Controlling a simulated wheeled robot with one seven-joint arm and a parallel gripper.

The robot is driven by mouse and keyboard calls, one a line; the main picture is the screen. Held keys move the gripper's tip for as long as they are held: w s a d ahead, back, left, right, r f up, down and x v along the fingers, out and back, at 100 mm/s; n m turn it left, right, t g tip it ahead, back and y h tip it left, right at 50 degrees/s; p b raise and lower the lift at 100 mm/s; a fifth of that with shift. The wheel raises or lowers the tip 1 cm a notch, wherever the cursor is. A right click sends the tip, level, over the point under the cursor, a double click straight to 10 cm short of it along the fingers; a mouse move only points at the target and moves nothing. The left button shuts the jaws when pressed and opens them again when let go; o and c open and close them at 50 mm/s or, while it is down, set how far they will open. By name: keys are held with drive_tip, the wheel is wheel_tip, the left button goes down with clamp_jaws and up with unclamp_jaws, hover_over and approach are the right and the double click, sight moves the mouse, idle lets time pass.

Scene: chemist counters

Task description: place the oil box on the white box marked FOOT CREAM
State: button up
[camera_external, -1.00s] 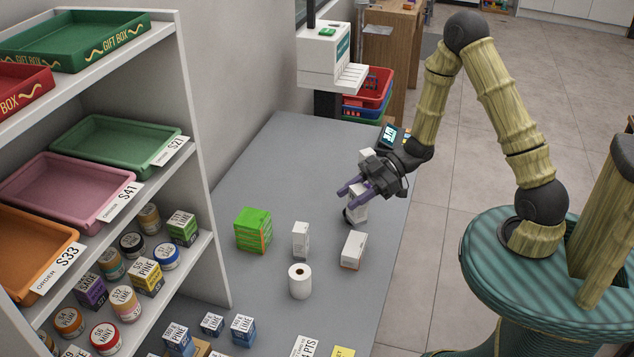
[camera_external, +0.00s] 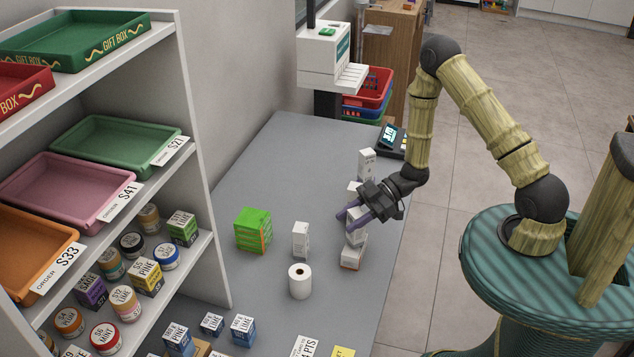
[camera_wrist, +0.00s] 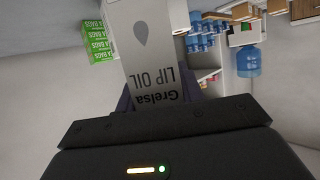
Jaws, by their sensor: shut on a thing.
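My gripper (camera_external: 350,216) is shut on the oil box, a white upright carton (camera_external: 356,237). In the wrist view the oil box (camera_wrist: 152,55) fills the space between the fingers and reads "Grelsa LIP OIL", upside down in the picture. In the external view it is over a low white box with an orange lower edge (camera_external: 351,262) lying on the counter. I cannot tell whether the two touch. The low box's print is too small to read, so I cannot confirm FOOT CREAM. My fingers partly hide the oil box.
A tall white box (camera_external: 300,240) and a white paper roll (camera_external: 299,282) stand left of the low box. A green box (camera_external: 253,230) stands farther left. Another white box (camera_external: 366,163) stands behind my gripper. The grey counter (camera_external: 265,165) is clear at back left.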

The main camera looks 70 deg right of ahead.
drive_tip(key=shift+f, duration=0.25)
drive_tip(key=shift+f, duration=0.15)
drive_tip(key=o, duration=1)
drive_tip(key=shift+s+d+r, duration=0.1)
drive_tip(key=shift+d+r, duration=0.05)
drive_tip(key=shift+r, duration=0.05)
drive_tip(key=b+v, duration=0.1)
drive_tip(key=v, duration=1)
drive_tip(key=shift+s+d, duration=0.2)
drive_tip(key=shift+s, duration=0.15)
